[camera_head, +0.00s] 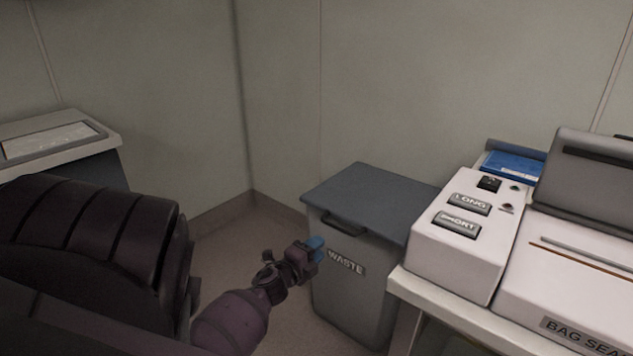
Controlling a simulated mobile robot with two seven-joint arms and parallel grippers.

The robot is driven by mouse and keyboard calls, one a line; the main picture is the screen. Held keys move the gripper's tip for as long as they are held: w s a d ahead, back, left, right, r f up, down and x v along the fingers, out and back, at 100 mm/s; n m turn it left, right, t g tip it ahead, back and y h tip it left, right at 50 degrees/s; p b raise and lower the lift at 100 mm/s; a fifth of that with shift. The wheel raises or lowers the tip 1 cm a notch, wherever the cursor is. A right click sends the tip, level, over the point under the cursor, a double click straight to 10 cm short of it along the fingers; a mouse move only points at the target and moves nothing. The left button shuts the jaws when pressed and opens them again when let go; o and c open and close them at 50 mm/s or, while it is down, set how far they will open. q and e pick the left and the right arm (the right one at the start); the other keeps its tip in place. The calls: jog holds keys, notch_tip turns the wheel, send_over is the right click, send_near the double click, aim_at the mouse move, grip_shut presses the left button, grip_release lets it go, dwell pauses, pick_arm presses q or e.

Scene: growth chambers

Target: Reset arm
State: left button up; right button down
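My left arm comes in from the lower left. Its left gripper (312,246) has blue fingertips and points right, in front of the grey waste bin (372,285). The fingertips look close together, but the view is too small to tell if they are open or shut. I see nothing held in them. The bin's dark lid (375,200) is down. I cannot tell whether the gripper touches the bin. My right gripper is not in view.
A white bag sealer (470,262) with LONG and SHORT buttons stands on a table (455,315) at right. A blue pack (515,164) lies behind it. A counter (105,140) is at far left. Floor (230,236) is clear between counter and bin.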

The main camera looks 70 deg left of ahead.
pick_arm(q)
jog(key=shift+s+d, duration=0.25)
jog(key=shift+s, duration=0.1)
dwell(0.3)
